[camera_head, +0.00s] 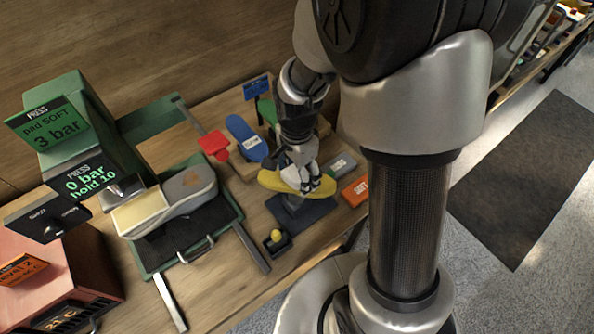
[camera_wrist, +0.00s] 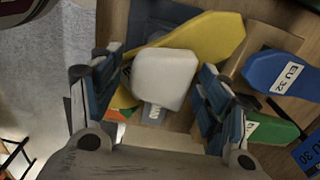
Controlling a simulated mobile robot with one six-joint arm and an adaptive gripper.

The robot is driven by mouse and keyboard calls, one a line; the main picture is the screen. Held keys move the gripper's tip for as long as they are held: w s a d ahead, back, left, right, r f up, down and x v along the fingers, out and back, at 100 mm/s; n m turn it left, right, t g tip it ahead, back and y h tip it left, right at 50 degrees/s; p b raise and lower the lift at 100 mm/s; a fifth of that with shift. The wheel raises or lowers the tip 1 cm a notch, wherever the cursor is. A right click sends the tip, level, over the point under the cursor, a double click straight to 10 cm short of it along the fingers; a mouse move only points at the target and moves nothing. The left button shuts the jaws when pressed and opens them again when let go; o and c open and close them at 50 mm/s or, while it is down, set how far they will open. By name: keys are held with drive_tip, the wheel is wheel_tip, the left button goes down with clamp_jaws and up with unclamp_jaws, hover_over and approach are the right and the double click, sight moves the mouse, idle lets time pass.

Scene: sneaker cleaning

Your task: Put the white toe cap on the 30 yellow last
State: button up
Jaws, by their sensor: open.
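The yellow last (camera_head: 270,181) stands on a dark stand on the bench in the head view. In the wrist view it runs diagonally as a long yellow shape (camera_wrist: 215,38). The white toe cap (camera_wrist: 163,80) lies over the lower-left end of the yellow last in the wrist view; whether it touches the last I cannot tell. My gripper (camera_head: 308,182) is over the right end of the last, pointing down. In the wrist view my gripper (camera_wrist: 160,92) is open, with one finger on each side of the cap and gaps visible. The last's number is not readable.
A blue last (camera_head: 247,138) marked EU 32, a green last (camera_wrist: 272,132) and a red piece (camera_head: 213,145) stand nearby. A green press (camera_head: 80,115) with a shoe (camera_head: 188,188) is at left. An orange block (camera_head: 355,191) and a grey block (camera_head: 340,165) lie to the right.

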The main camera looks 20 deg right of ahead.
sight(297, 173)
wheel_tip(297, 173, up, 12)
drive_tip(key=p, duration=0.3)
drive_tip(key=s+r+n+t, duration=0.4)
drive_tip(key=s+r+n, duration=0.8)
drive_tip(key=s+n, duration=0.2)
drive_tip(key=shift+s+t, duration=0.3)
drive_tip(key=shift+s, duration=0.2)
wheel_tip(297, 173, down, 6)
drive_tip(key=b, duration=0.5)
drive_tip(key=shift+r, duration=0.1)
